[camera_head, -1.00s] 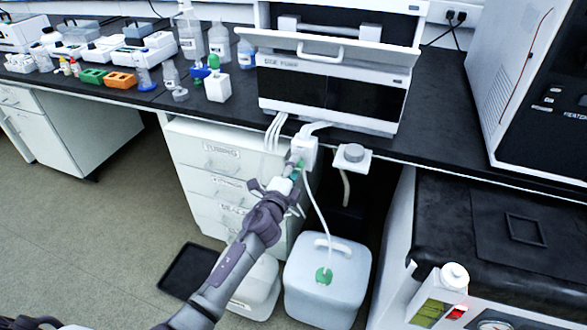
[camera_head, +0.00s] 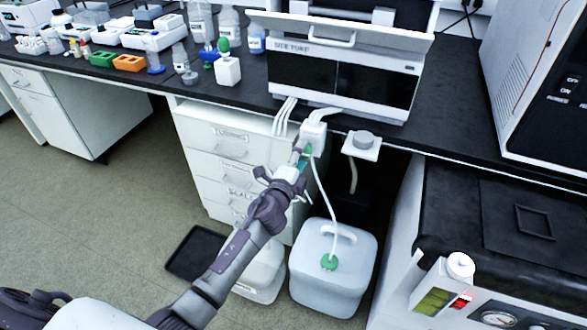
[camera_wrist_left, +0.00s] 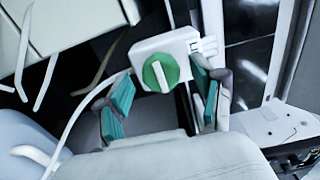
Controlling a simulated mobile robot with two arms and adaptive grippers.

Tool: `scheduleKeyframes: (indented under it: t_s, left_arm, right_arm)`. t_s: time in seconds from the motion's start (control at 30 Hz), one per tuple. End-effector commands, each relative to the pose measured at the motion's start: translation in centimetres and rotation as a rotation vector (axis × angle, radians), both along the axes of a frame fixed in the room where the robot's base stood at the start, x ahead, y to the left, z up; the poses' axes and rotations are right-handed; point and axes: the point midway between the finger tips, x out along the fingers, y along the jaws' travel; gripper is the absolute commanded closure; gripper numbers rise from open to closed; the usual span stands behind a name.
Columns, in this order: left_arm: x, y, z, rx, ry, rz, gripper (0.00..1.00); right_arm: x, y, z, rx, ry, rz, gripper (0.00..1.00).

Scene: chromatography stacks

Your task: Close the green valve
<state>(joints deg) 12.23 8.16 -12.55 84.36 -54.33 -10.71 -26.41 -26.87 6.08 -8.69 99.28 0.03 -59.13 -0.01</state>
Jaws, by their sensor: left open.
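The green valve (camera_wrist_left: 161,73) is a round green knob with a white bar handle across it, on a white block (camera_wrist_left: 150,50). In the left wrist view it lies just beyond and between my left gripper's (camera_wrist_left: 160,100) teal-padded fingers, which are apart and empty. The bar handle stands nearly upright there. In the head view the white valve block (camera_head: 313,136) hangs at the bench edge below the pump unit, and my left gripper (camera_head: 300,160) reaches up to it from below, hiding most of the knob. My right gripper is not in view.
A white tube runs from the valve block to a white jug (camera_head: 333,270) with a green cap on the floor. A white bracket with a grey knob (camera_head: 362,142) sits right of the valve. Drawers (camera_head: 222,160) stand behind my arm. A black tray (camera_head: 198,252) lies on the floor.

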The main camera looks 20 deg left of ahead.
Motion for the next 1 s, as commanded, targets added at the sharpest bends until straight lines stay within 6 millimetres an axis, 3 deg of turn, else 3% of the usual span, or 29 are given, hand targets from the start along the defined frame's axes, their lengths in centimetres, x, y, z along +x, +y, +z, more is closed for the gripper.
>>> scheduleKeyframes:
  t_s: [0.3, 0.5, 0.7, 1.0]
  left_arm:
    - [-6.8, 0.2, -0.2, 0.001, 0.003, -0.003, 0.32]
    - [-9.9, 0.3, -0.2, 0.001, 0.004, -0.002, 0.32]
    - [-11.0, 0.3, -0.1, 0.002, 0.002, -0.002, 0.32]
    - [-11.0, 0.3, -0.1, 0.002, 0.002, -0.002, 0.32]
  right_arm:
    - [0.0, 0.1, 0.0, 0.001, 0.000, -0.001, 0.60]
    - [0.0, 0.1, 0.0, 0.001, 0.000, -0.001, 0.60]
    - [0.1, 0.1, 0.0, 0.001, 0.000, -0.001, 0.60]
    - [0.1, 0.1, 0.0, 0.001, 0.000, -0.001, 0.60]
